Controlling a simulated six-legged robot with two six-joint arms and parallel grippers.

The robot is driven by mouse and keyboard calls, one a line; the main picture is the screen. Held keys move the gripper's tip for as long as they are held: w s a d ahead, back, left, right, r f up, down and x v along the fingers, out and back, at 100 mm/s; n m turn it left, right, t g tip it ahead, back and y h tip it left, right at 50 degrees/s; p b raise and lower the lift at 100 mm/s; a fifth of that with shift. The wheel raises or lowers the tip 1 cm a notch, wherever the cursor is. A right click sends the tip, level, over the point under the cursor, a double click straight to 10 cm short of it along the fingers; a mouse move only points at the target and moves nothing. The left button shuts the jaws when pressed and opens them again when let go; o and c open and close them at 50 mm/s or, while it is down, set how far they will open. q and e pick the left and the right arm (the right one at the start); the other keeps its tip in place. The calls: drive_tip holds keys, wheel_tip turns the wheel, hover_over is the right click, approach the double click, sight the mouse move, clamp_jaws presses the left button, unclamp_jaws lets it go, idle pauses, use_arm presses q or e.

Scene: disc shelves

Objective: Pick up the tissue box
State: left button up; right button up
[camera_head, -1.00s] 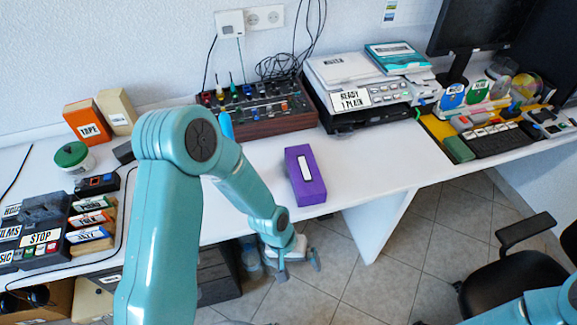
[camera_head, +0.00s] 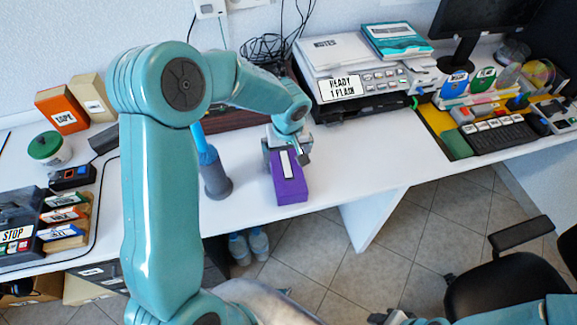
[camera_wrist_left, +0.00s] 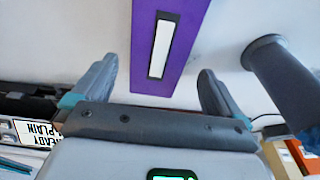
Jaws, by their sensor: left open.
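The purple tissue box (camera_head: 291,190) with a white slot on top lies near the front edge of the white table. In the left wrist view the box (camera_wrist_left: 190,50) shows between and beyond my two grey fingers. My left gripper (camera_head: 287,150) is at the far end of the box, above it, with its fingers spread. The wrist view shows the open gripper (camera_wrist_left: 158,70) with a finger on either side of the box's line and nothing held. My right arm enters at the lower right; only a small dark part shows at its end, so its jaws are unclear.
The table right of the box is clear. A black chair (camera_head: 515,265) stands in front.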

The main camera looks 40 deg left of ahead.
sight(286, 164)
use_arm(q)
drive_tip(key=f, duration=0.3)
drive_tip(key=shift+s+a, duration=0.1)
drive_tip(key=shift+a, duration=0.1)
drive_tip(key=shift+w+d+f, duration=0.1)
drive_tip(key=shift+w+f, duration=0.15)
drive_tip(key=shift+f, duration=0.4)
drive_tip(key=f, duration=0.3)
drive_tip(key=f+p, duration=0.1)
drive_tip(key=shift+w+a+f, duration=0.3)
drive_tip(key=shift+w+f, duration=0.05)
drive_tip(key=shift+f, duration=0.05)
drive_tip(key=shift+s, duration=0.15)
drive_tip(key=c, duration=0.8)
